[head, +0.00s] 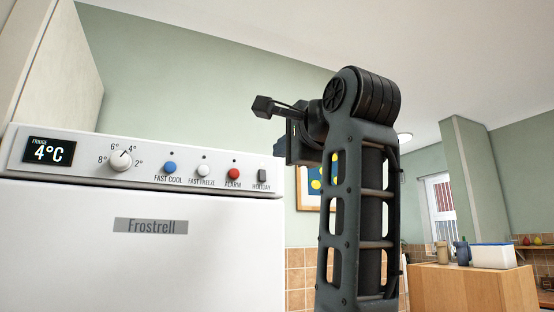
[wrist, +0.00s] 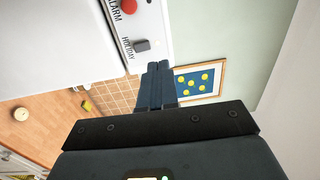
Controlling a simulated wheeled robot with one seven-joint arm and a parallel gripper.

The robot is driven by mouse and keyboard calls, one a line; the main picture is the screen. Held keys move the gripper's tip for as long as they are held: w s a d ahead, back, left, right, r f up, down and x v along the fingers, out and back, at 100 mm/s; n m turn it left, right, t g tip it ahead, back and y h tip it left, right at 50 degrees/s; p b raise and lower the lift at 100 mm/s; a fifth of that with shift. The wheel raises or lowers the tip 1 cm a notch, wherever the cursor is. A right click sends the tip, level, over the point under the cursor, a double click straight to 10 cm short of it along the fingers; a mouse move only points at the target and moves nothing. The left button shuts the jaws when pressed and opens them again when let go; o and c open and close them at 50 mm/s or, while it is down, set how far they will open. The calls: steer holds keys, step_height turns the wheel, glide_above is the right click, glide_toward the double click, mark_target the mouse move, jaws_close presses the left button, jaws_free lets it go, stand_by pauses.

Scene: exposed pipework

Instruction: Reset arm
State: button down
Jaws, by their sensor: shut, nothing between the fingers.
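My arm stands raised in the head view, in front of the fridge's right edge. Its folded wrist end (head: 305,145) is turned away, so the fingers cannot be made out there. In the wrist view my gripper (wrist: 158,66) has its two dark fingers together, with nothing between them. In that view the fingertips appear close to the grey holiday switch (wrist: 142,45) of the fridge panel; I cannot tell the distance between them.
The white Frostrell fridge (head: 120,255) fills the left, with a dial (head: 121,160) and blue, white and red buttons on its panel. A framed picture (head: 310,190) hangs behind my arm. A wooden counter (head: 470,288) with a white box (head: 493,256) stands at right.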

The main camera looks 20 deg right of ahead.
steer(key=shift+s+r+b, duration=0.2)
steer(key=shift+s+b, duration=0.1)
steer(key=shift+s, duration=1.1)
steer(key=shift+s+r+b, duration=0.15)
steer(key=shift+s+b, duration=0.1)
steer(key=shift+s, duration=1.1)
